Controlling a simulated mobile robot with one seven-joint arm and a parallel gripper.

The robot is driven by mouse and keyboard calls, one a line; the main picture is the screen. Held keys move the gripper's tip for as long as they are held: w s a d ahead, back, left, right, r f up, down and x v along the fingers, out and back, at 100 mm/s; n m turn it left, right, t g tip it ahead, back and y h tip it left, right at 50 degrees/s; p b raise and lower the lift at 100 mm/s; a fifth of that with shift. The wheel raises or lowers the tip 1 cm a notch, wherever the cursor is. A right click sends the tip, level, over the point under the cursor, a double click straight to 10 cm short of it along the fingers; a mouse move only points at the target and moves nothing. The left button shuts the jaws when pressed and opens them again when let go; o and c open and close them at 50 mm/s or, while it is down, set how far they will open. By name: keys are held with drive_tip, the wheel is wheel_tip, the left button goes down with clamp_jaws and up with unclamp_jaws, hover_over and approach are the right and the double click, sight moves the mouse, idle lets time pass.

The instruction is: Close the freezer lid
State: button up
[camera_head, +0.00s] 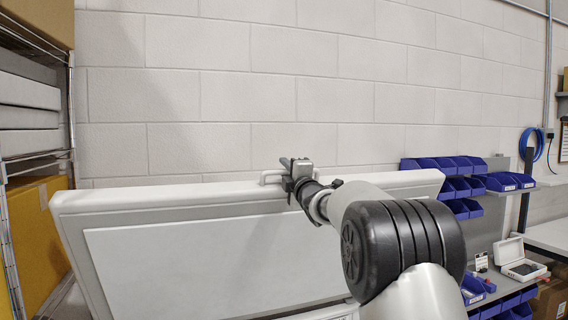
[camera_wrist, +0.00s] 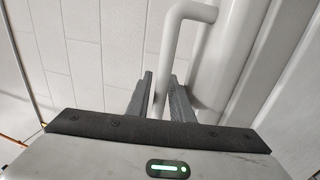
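The freezer lid (camera_head: 190,258) stands raised and tilted back, its pale inner panel facing me in the head view. Its white rim runs along the top. A light bar handle (camera_head: 271,177) sits at the top edge. My gripper (camera_head: 287,166) is at this handle, with my arm reaching across the lid's right part. In the wrist view the handle (camera_wrist: 184,12) bends down and passes between the two dark fingers of my gripper (camera_wrist: 161,78). The fingers are close on either side of it and look shut on it. The freezer body is mostly out of view.
A wire shelf rack (camera_head: 68,120) with boxes stands close on the left. Blue bins (camera_head: 455,165) and a workbench (camera_head: 547,235) are on the right. A block wall (camera_head: 240,100) rises behind the lid.

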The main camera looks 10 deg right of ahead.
drive_tip(key=shift+w+a+r, duration=0.1)
drive_tip(key=shift+w, duration=0.45)
clamp_jaws()
